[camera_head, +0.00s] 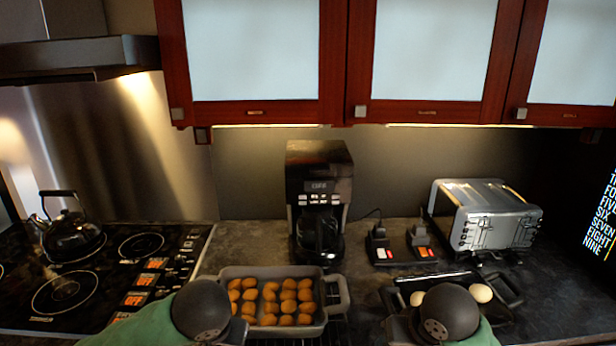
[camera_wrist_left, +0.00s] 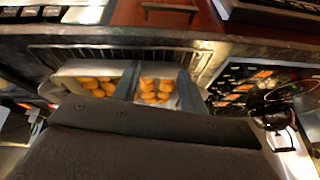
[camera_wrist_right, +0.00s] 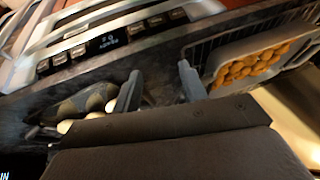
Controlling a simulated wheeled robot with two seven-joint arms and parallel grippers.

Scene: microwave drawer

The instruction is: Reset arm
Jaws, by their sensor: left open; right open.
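My left gripper (camera_wrist_left: 156,78) is open in the left wrist view, with its fingers apart above a grey baking dish (camera_wrist_left: 67,74) of round golden food pieces; nothing is held between them. My right gripper (camera_wrist_right: 160,78) is open and empty in the right wrist view. It points at the counter between a dark pan with pale eggs (camera_wrist_right: 97,102) and the baking dish (camera_wrist_right: 219,92). In the head view both forearms come in at the bottom edge, and the fingertips are mostly hidden behind my own arms.
A coffee maker (camera_head: 319,185) stands behind the baking dish (camera_head: 338,297). A silver toaster (camera_head: 489,220) stands at right, behind the egg pan (camera_head: 508,290). A stove with a black kettle (camera_head: 68,236) is at left. Cabinets (camera_head: 430,60) hang above; the space between counter and cabinets is open.

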